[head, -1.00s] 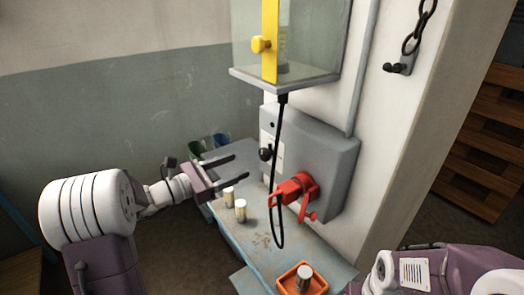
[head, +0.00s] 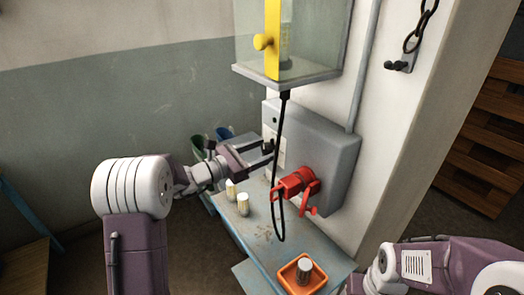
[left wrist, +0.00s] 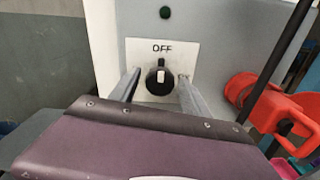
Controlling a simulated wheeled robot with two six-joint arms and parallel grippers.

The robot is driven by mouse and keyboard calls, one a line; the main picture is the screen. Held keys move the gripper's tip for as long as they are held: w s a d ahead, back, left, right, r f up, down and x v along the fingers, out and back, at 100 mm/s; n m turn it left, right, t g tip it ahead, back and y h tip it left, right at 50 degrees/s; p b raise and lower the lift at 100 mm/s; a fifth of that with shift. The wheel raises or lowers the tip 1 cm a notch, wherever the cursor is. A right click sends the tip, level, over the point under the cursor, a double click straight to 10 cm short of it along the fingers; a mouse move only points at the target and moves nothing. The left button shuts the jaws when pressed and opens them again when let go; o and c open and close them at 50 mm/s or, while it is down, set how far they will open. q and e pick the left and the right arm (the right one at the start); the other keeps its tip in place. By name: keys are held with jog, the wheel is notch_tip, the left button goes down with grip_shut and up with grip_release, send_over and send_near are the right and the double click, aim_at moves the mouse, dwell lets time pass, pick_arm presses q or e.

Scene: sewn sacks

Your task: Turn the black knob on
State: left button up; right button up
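The black knob (left wrist: 160,80) sits on a white plate on the front of a grey box (head: 335,150). In the left wrist view its white pointer line points up at the word OFF. My left gripper (head: 268,154) is open at the box, with one finger on each side of the knob in the left wrist view. I cannot tell whether the fingers touch it. In the head view the fingers mostly hide the knob. My right arm shows at the lower right of the head view, but its gripper is out of view.
A red lever with a padlock (head: 297,184) is on the box, right of the knob. A black cable (head: 278,205) hangs in front. Below, a blue-grey bench (head: 262,236) holds small cylinders (head: 243,204) and an orange tray (head: 286,287). A glass case (head: 310,40) is above.

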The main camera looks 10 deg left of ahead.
pick_arm(q)
grip_shut()
jog(key=shift+f+m+b, duration=0.2)
jog(key=shift+m+b, duration=0.1)
jog(key=shift+b, duration=0.4)
jog(key=m+b, duration=1.3)
jog(key=b, duration=0.8)
jog(key=shift+f+m, duration=0.15)
jog(key=shift+m, duration=0.15)
jog(key=shift+r+m+b, duration=0.2)
jog(key=shift+m+b, duration=1.5)
jog(key=shift+m, duration=0.2)
jog(key=shift+o, duration=1.4)
grip_release()
jog(key=shift+s, duration=0.1)
